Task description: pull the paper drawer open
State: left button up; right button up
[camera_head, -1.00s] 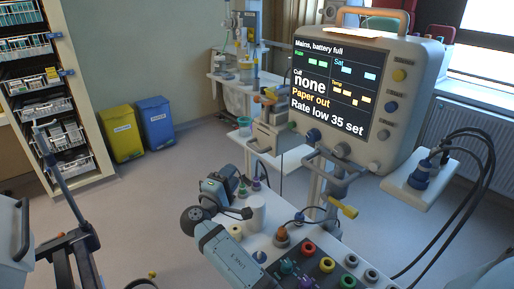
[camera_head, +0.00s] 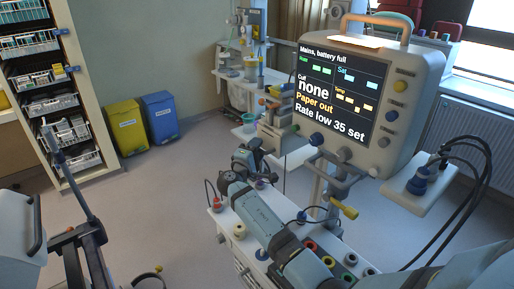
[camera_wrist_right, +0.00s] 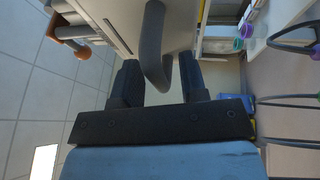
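The monitor (camera_head: 345,90) stands on its mount and its screen reads "Paper out". A pale box-like unit (camera_head: 270,138) sits at its lower left side, and I take this for the paper drawer. My right gripper (camera_head: 256,153) is close to that unit, small and dark in the head view. In the right wrist view a curved grey handle (camera_wrist_right: 153,48) on a pale front lies between the two dark fingers of the right gripper (camera_wrist_right: 158,66). The fingers stand apart, with gaps beside the handle. My left gripper is not in view.
A white trolley top with coloured sockets (camera_head: 310,245) lies below my right arm. A cable shelf (camera_head: 415,185) juts out at the right. Yellow (camera_head: 124,128) and blue (camera_head: 162,120) bins stand by the wall. Floor between bins and trolley is clear.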

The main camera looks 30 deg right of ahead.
grip_shut()
jog(key=s+a+b, duration=0.1)
jog(key=a+b, duration=0.3)
jog(key=a, duration=0.8)
jog(key=shift+b, duration=0.35)
grip_release()
jog(key=shift+f, duration=0.1)
